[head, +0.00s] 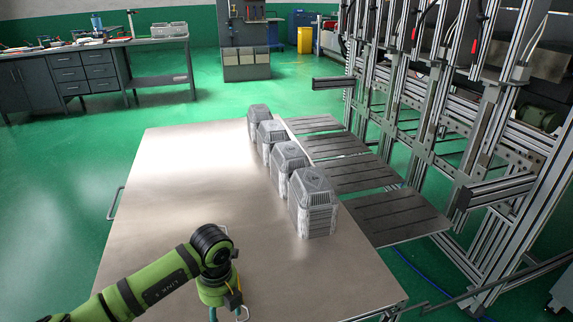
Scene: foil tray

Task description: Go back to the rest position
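My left arm, green with black joints, comes in from the lower left over the table's near part. Its wrist points down, and my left gripper (227,315) is at the bottom edge, mostly cut off. Its fingertips do not show, so I cannot tell whether it is open or shut, or whether it holds anything. My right arm and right gripper are not in view. Several grey ribbed blocks, which look like stacks of foil trays (314,205), stand in a row along the table's right side, apart from my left arm.
The metal table (190,170) is bare in its middle and left. Dark slotted plates (365,172) adjoin its right side, before a tall aluminium frame (440,110). A workbench (90,65) with tools stands at the back left. Green floor is open left of the table.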

